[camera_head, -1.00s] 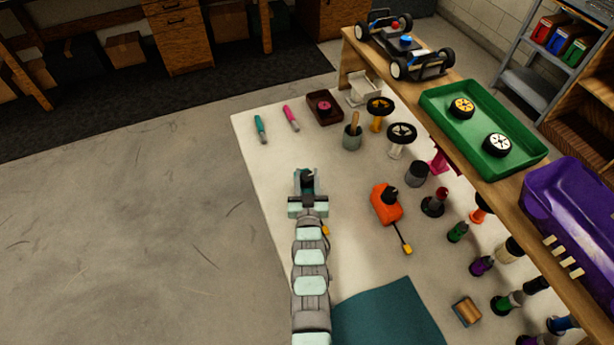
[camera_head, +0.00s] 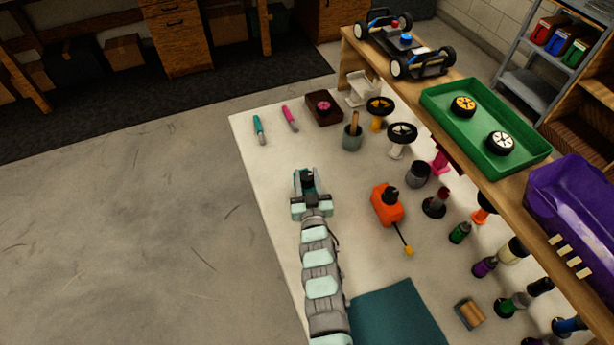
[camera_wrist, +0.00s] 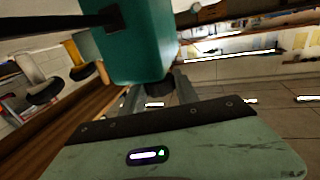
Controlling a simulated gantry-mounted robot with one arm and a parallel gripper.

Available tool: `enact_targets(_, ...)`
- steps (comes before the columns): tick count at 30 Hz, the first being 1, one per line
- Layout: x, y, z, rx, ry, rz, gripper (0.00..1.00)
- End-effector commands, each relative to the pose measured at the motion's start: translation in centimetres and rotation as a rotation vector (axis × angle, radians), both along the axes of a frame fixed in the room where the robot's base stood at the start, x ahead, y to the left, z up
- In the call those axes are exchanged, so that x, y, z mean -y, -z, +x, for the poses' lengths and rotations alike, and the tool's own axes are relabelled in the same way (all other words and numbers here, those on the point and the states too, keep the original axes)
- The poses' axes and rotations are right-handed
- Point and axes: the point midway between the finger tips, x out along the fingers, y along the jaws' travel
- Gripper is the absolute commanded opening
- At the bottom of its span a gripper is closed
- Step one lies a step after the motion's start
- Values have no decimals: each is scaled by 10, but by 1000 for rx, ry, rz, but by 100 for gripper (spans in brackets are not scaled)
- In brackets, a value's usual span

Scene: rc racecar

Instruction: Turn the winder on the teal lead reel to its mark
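The teal lead reel (camera_head: 308,184) stands on the white table in the head view, with a dark top, partly hidden by my gripper (camera_head: 311,205). In the wrist view the reel is a teal block (camera_wrist: 140,40), very close, with a black knob (camera_wrist: 163,92) at its lower end. My gripper's two grey fingers (camera_wrist: 157,98) are apart, one to each side of the knob in the picture. A gap shows beside the left finger; contact at the right finger cannot be told. The mark cannot be made out.
An orange reel (camera_head: 386,207) with a yellow-tipped lead stands to the right. A teal mat (camera_head: 398,318) lies in front. A raised wooden shelf (camera_head: 480,165) runs along the right.

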Motion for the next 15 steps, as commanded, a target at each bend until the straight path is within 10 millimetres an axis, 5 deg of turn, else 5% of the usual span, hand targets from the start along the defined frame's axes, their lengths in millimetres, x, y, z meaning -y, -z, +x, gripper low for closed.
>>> enact_targets(8,0,1,0,-1,0,1,58)
enact_targets(15,0,0,0,0,0,0,59)
